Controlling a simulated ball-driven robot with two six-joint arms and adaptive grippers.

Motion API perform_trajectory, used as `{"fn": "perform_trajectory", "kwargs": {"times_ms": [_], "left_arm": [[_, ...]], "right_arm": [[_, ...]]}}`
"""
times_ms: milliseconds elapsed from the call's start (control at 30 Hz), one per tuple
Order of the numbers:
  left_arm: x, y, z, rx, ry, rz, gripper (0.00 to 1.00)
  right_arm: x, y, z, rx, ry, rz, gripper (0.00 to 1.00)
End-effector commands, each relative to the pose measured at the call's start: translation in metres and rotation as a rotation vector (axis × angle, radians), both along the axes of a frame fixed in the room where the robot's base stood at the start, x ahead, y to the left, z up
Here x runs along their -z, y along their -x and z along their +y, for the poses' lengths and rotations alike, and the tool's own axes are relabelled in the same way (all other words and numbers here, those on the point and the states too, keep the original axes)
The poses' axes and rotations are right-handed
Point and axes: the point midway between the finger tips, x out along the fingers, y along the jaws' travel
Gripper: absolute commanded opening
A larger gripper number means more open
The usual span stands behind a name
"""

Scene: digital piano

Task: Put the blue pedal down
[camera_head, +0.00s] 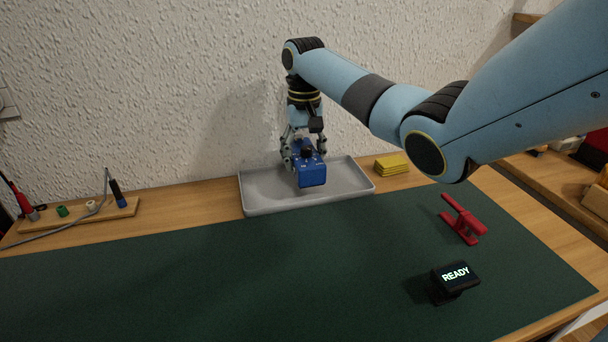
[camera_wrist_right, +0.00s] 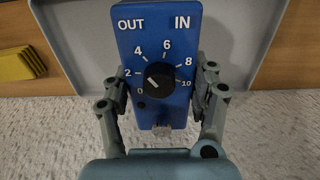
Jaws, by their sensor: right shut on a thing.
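The blue pedal (camera_head: 312,174) is a box with a black knob, numbers around the dial and the words OUT and IN on its face. My right gripper (camera_head: 304,150) is shut on it, one finger on each side. In the right wrist view the pedal (camera_wrist_right: 155,50) sits between the fingers of my right gripper (camera_wrist_right: 160,95). The pedal is over the grey tray (camera_head: 262,193); I cannot tell whether it touches the tray floor. My left gripper is not in view.
Yellow pads (camera_head: 392,164) lie right of the tray. A red stand (camera_head: 462,220) and a black READY display (camera_head: 455,277) are on the green mat (camera_head: 220,265). A wooden board (camera_head: 80,214) with cables lies at the left. The mat's middle is clear.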

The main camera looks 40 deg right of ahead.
Motion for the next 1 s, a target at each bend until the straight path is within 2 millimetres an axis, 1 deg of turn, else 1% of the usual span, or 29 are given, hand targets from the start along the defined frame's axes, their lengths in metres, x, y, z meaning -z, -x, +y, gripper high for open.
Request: {"fn": "perform_trajectory", "kwargs": {"times_ms": [33, 100, 167, 233, 300, 467, 667, 700, 833, 867, 1000], "left_arm": [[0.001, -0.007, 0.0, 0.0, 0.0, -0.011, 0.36], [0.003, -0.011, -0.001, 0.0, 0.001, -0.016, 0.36], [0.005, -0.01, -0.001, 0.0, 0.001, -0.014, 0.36], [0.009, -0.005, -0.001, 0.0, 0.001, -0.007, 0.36], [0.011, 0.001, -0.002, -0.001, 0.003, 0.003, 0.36], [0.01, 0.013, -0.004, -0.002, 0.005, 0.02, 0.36], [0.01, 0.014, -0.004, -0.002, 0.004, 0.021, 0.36], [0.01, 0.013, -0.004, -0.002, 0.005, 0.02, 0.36], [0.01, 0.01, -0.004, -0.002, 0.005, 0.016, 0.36], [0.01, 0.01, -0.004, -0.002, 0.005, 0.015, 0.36], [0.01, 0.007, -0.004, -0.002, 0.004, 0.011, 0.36]], "right_arm": [[0.003, -0.001, 0.0, 0.0, 0.0, 0.0, 0.08], [0.011, 0.0, 0.0, 0.0, 0.0, 0.001, 0.08], [0.021, 0.0, 0.0, 0.0, 0.0, 0.002, 0.08], [0.032, 0.0, 0.0, 0.0, 0.0, 0.001, 0.08], [0.039, 0.0, 0.0, 0.0, 0.001, 0.0, 0.08], [0.039, 0.0, 0.0, 0.0, 0.001, -0.002, 0.08], [0.042, 0.0, 0.0, 0.0, 0.0, -0.001, 0.08], [0.042, 0.0, 0.0, 0.0, 0.001, 0.0, 0.64], [0.042, 0.0, 0.0, 0.0, 0.001, 0.0, 0.81], [0.042, 0.0, 0.0, 0.0, 0.001, 0.0, 0.83], [0.042, 0.0, 0.0, 0.0, 0.001, 0.0, 0.83]]}}
